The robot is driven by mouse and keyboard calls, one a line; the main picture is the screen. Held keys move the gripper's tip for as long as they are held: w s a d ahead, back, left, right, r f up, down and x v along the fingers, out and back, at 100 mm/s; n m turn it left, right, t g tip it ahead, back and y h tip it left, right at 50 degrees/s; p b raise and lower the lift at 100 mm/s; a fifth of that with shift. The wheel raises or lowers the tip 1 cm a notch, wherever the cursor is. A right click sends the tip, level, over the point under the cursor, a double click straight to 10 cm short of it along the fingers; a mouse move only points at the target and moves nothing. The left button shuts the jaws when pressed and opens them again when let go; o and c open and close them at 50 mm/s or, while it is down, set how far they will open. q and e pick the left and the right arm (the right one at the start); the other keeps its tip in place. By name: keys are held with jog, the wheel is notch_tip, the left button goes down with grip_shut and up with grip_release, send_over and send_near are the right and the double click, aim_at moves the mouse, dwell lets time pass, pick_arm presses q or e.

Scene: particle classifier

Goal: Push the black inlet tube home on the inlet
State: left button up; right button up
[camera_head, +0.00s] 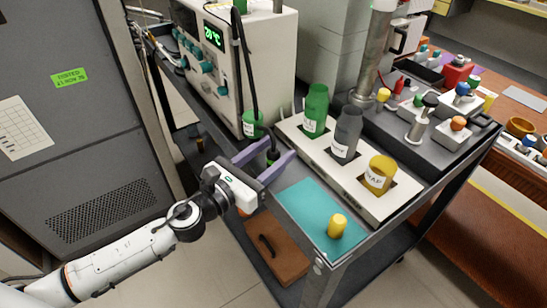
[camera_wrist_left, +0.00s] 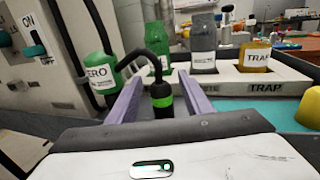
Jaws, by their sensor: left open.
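My left gripper (camera_head: 280,148) is open at the near edge of the bench, its two purple fingers apart. In the left wrist view a black cylinder with a green band (camera_wrist_left: 162,98) stands upright between the fingers, with a gap visible on each side. A thin black tube (camera_wrist_left: 150,56) arches from beside the green ZERO bottle (camera_wrist_left: 100,72) and comes down to the top of this cylinder. Whether it is seated there I cannot tell. In the head view the ZERO bottle (camera_head: 252,124) is against the instrument, just beyond my fingers. My right gripper is not in view.
A white rack (camera_head: 345,184) holds green (camera_head: 316,110), grey (camera_head: 346,134) and yellow (camera_head: 379,174) bottles, right of my gripper. A teal mat (camera_head: 308,210) with a yellow cylinder (camera_head: 337,225) lies at the near corner. The instrument (camera_head: 262,62) with a green display stands behind.

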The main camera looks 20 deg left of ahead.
pick_arm(q)
jog(key=c, duration=1.2)
